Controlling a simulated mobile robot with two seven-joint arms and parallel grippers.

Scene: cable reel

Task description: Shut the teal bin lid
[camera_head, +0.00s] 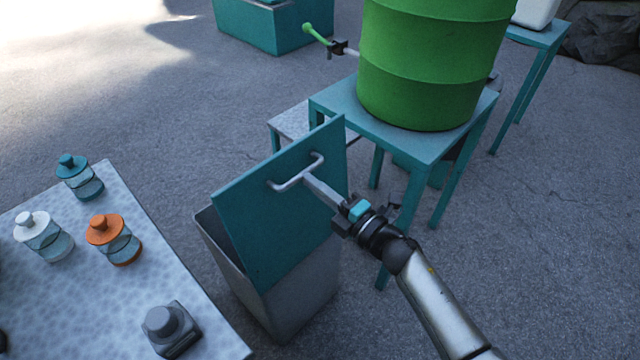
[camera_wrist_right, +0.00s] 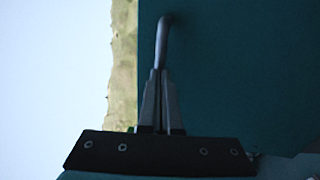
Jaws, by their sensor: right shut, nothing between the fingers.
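A grey bin (camera_head: 290,305) stands on the floor, and its teal lid (camera_head: 255,225) is raised, tilted steeply up from the bin's opening. A metal bar handle (camera_head: 297,177) is fixed on the lid's face toward my right arm. My right gripper (camera_head: 312,184) is shut, its fingertips at the handle; I cannot tell whether they touch it. In the right wrist view the shut fingers (camera_wrist_right: 160,85) point at the handle (camera_wrist_right: 163,40), with the teal lid (camera_wrist_right: 230,80) behind. My left gripper is not in view.
A speckled table (camera_head: 150,260) with several jars, such as an orange-lidded one (camera_head: 115,240), stands left of the bin. A teal stand (camera_head: 345,108) bearing a green barrel (camera_head: 430,60) is behind. Open floor (camera_head: 560,270) lies at right.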

